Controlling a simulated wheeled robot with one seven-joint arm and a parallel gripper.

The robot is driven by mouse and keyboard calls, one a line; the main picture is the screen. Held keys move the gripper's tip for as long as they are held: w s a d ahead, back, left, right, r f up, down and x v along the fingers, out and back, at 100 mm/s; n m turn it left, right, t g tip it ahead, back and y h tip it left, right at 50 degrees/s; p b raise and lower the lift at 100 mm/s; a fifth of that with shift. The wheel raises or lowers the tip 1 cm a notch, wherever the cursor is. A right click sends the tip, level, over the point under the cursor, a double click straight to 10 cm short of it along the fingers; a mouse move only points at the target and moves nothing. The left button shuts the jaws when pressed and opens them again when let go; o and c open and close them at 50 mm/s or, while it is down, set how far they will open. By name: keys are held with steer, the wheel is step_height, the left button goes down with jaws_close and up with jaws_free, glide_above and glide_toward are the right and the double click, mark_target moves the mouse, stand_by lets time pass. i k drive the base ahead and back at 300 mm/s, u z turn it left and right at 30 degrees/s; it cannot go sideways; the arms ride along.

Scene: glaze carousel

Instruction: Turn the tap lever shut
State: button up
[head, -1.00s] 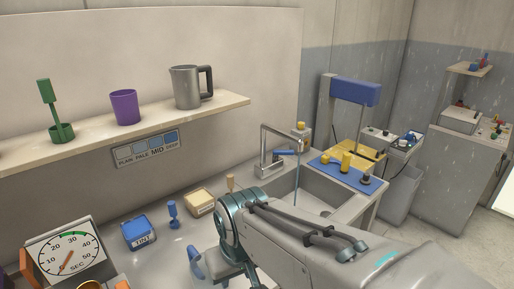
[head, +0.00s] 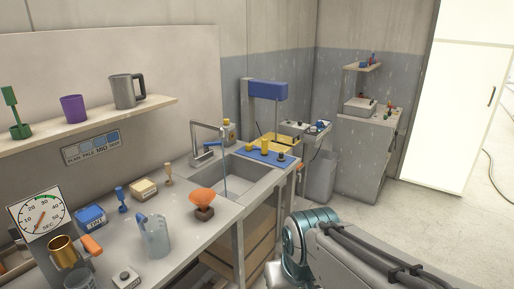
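The grey tap (head: 193,142) stands at the back left of the sink (head: 245,176), its spout reaching out over the basin. Its small blue lever (head: 214,145) sticks out sideways to the right. A thin blue stream of water (head: 225,172) runs from the spout into the basin, so the tap is open. My arm's teal joint and grey link fill the lower right, in front of the counter. My gripper is out of sight, and nothing shows touching the lever.
An orange funnel-shaped piece (head: 203,200) and a clear jug (head: 157,238) stand on the counter left of the sink. A blue mat (head: 270,157) with yellow pieces lies right of the tap. A shelf (head: 95,131) hangs at left. Floor is clear at right.

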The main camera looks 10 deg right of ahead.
mark_target(207, 145)
steer(key=z, duration=0.8)
steer(key=i, duration=0.55)
steer(key=z, duration=0.45)
steer(key=i, duration=1.45)
steer(key=u, duration=0.85)
steer(key=i, duration=0.9)
steer(key=u, duration=1.2)
steer(key=i, duration=0.2)
steer(key=u, duration=0.1)
